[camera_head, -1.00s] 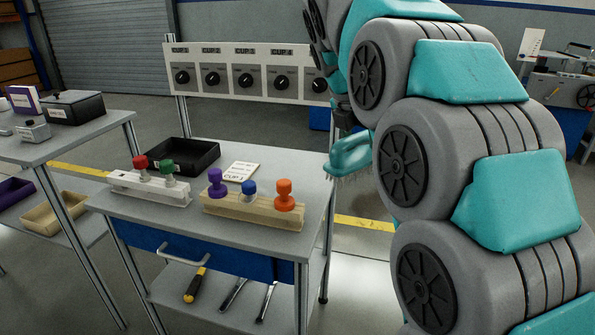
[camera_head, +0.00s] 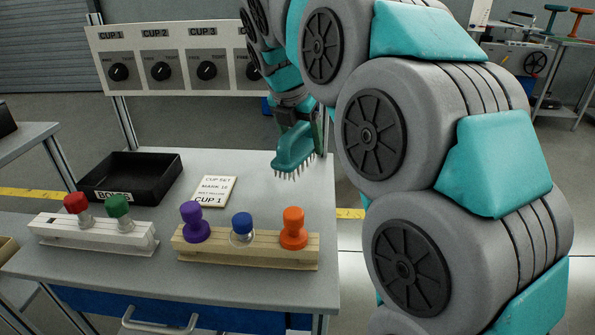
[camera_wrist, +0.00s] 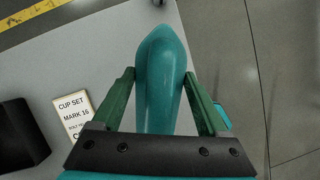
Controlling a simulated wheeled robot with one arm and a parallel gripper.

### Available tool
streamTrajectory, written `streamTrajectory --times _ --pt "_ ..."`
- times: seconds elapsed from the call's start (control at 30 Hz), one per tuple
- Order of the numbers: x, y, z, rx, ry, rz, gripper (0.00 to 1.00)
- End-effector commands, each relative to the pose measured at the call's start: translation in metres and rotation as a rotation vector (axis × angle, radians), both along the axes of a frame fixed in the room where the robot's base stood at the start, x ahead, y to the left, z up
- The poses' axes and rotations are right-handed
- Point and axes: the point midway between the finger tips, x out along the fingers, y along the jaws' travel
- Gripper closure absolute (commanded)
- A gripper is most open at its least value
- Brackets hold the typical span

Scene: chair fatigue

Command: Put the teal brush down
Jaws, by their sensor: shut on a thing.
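The teal brush (camera_head: 294,148) is held in my gripper (camera_head: 300,125), with its bristles pointing down. It hangs over the right part of the grey table (camera_head: 262,196), and a gap seems to separate the bristles from the top. In the wrist view the brush (camera_wrist: 161,80) lies between the two green fingers of my gripper (camera_wrist: 162,88), which close on its sides. The bristles are hidden there. The table (camera_wrist: 100,60) shows below it.
A white card (camera_head: 214,190) lies left of the brush, beside a black tray (camera_head: 130,178). A wooden rack (camera_head: 250,252) with purple, blue and orange knobs and a white rack (camera_head: 92,231) with red and green knobs stand along the front. A dial panel (camera_head: 180,45) stands behind.

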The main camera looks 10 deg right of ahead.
Motion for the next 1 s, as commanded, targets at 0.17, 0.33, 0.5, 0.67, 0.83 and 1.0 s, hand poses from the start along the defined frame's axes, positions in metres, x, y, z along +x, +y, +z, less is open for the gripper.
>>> streamTrajectory --times 0.17,0.33,0.5,0.67,0.83,1.0 --pt "-0.001 0.000 -0.028 -0.001 0.004 0.000 0.84" --pt "0.000 0.000 -0.039 -0.001 -0.001 0.000 0.84" --pt "0.000 0.000 -0.062 -0.001 0.002 -0.001 0.84" --pt "0.000 0.000 -0.071 0.001 0.001 0.000 0.84" --pt "0.000 0.000 -0.071 0.001 -0.001 0.000 0.84" --pt "0.000 0.000 -0.073 0.001 -0.001 0.000 0.18"
